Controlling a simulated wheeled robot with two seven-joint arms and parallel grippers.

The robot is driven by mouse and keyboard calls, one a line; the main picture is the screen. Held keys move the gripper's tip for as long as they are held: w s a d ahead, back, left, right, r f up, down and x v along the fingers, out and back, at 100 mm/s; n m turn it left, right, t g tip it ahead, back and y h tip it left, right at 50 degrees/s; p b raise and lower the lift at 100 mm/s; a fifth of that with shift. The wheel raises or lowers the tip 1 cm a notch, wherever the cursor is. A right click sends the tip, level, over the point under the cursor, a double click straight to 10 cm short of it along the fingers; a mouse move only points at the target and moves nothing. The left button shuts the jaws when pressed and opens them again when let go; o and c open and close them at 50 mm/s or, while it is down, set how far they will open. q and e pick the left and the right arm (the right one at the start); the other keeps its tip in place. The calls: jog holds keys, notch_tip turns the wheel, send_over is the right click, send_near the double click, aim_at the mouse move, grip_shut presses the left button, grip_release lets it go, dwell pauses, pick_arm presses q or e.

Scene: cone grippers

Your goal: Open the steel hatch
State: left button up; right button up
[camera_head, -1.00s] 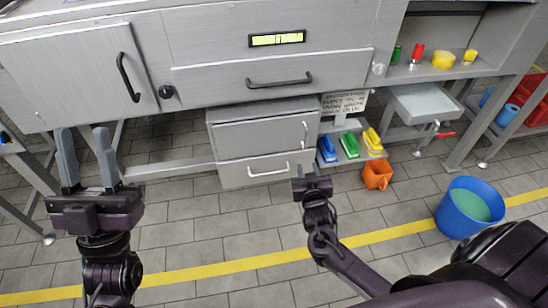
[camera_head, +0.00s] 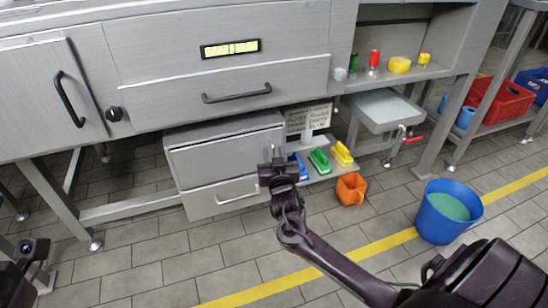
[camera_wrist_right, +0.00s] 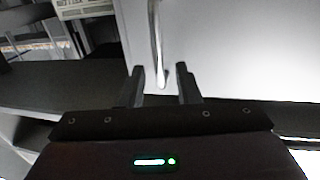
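Several steel fronts show in the head view, and I cannot tell for certain which is the hatch. A hinged-looking steel door (camera_head: 42,97) at the left has a black upright handle (camera_head: 68,99) and a dark knob (camera_head: 114,114) beside it. A wide steel panel (camera_head: 165,98) has a black horizontal handle (camera_head: 237,93). All look closed. My right gripper (camera_head: 272,154) is open before the low drawers. In the right wrist view, a silver handle (camera_wrist_right: 157,45) on a pale front appears between its spread fingers (camera_wrist_right: 161,82); contact is unclear. Part of my left gripper (camera_head: 32,262) shows at the lower left; its fingers are unclear.
Two low drawers (camera_head: 222,198) stand under the counter. Blue, green and yellow brushes (camera_head: 319,160) lie to their right. An orange jug (camera_head: 350,189) and a blue bucket (camera_head: 447,212) stand on the tiled floor. A steel basin (camera_head: 385,108) is at the right. Front floor is largely clear.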

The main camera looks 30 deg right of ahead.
grip_shut()
dwell(0.4)
